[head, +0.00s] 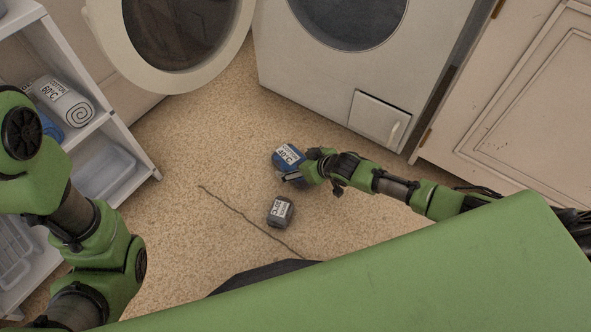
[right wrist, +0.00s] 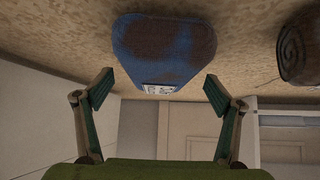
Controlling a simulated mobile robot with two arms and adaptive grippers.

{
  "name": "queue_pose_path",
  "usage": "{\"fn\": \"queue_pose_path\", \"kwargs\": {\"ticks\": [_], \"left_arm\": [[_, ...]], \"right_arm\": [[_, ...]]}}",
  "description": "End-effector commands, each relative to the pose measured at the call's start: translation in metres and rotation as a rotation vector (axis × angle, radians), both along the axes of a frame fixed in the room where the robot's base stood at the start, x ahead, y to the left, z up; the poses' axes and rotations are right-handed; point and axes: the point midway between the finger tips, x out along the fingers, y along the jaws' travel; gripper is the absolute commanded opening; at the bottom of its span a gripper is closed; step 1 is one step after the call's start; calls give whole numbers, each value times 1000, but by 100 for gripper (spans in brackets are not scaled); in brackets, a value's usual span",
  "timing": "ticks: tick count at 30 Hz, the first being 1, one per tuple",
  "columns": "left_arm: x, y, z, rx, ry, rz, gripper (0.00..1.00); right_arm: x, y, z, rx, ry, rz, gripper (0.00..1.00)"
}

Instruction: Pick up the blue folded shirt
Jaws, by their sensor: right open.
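The blue folded shirt (head: 287,156) lies on the floor in front of the washing machine in the head view, with a white label on it. It also shows in the right wrist view (right wrist: 163,50), ahead of the fingers. My right gripper (head: 294,176) is at the near right side of the shirt in the head view. In the right wrist view the right gripper (right wrist: 157,92) is open, its two fingers apart on either side of the shirt's labelled end, with nothing between them. My left arm shows at the left of the head view, but its gripper is out of view.
A grey folded item (head: 280,212) with a label lies on the floor near the shirt. A washing machine (head: 285,75) and an open round door (head: 104,30) stand behind. White shelves (head: 92,128) with folded laundry are at the left. The floor left of the shirt is clear.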

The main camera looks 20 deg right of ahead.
Motion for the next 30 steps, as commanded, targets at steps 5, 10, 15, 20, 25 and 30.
{"fn": "queue_pose_path", "kwargs": {"ticks": [5, 10, 15, 20, 25, 30], "left_arm": [[-3, 0, -9, 0, -7, 0, 0], [-3, 0, -7, 1, -8, 1, 0], [-3, 0, -7, 1, -8, 1, 0], [-3, 0, -7, 1, -9, 0, 0], [-3, 0, -7, 1, -8, -1, 0], [-3, 0, -3, 1, -8, -1, 0]], "right_arm": [[7, 3, -9, -2, 0, 0, 85], [7, 3, -8, -1, 2, 1, 85], [7, 3, -8, -1, 2, 1, 59], [7, 3, -7, 0, 0, 0, 41], [7, 3, -7, 0, 0, 0, 41], [7, 3, -3, 0, 0, 0, 41]]}}
